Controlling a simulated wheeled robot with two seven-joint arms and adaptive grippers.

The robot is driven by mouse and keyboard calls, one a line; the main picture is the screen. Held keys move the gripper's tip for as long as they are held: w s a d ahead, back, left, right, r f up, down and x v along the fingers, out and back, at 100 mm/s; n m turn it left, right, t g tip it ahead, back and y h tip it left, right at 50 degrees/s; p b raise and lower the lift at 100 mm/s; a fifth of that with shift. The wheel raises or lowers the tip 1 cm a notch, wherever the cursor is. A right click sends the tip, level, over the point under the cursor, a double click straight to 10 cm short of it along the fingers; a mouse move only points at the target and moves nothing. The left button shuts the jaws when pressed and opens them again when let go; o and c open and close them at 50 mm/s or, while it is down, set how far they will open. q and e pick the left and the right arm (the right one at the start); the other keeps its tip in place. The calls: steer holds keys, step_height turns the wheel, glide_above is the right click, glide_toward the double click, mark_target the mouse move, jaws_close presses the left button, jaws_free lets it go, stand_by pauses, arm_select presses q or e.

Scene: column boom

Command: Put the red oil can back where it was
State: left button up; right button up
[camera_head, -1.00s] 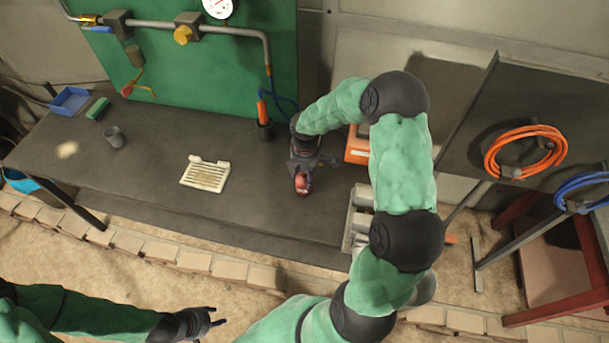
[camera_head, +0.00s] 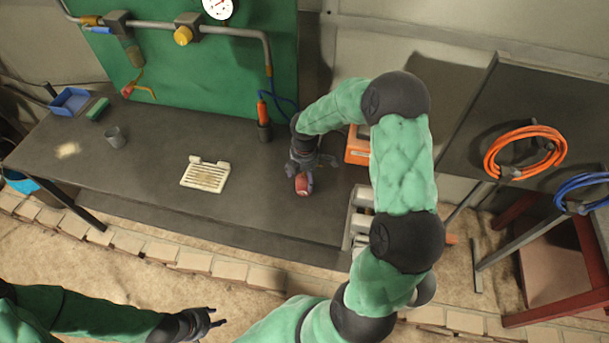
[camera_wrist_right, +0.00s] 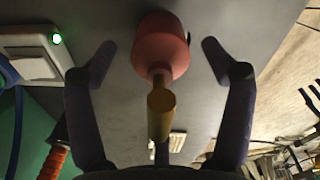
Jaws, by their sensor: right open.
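The red oil can (camera_head: 302,185) is on the dark workbench (camera_head: 130,185), right of the white slotted tray (camera_head: 217,183). In the right wrist view, the red can body (camera_wrist_right: 161,52) has a brass-coloured spout (camera_wrist_right: 160,112) pointing toward the camera. My right gripper (camera_head: 304,172) is at the can. Its two fingers (camera_wrist_right: 158,50) are spread on either side of the can, with a gap visible on each side. My left gripper (camera_head: 212,317) is low in the head view, in front of the bench, empty and with its fingers apart.
An orange box (camera_head: 357,146) stands behind my right arm. An orange-handled tool (camera_head: 262,111) sits in a dark holder near the back. A grey cup (camera_head: 115,138), green block (camera_head: 97,108) and blue bin (camera_head: 70,101) are at the left. The bench between cup and tray is clear.

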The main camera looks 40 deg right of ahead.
step_height(320, 180, up, 12)
steer(key=shift+s+f+p, duration=0.1)
steer(key=shift+f+p, duration=0.15)
steer(key=shift+p, duration=0.4)
steer(key=shift+a, duration=0.1)
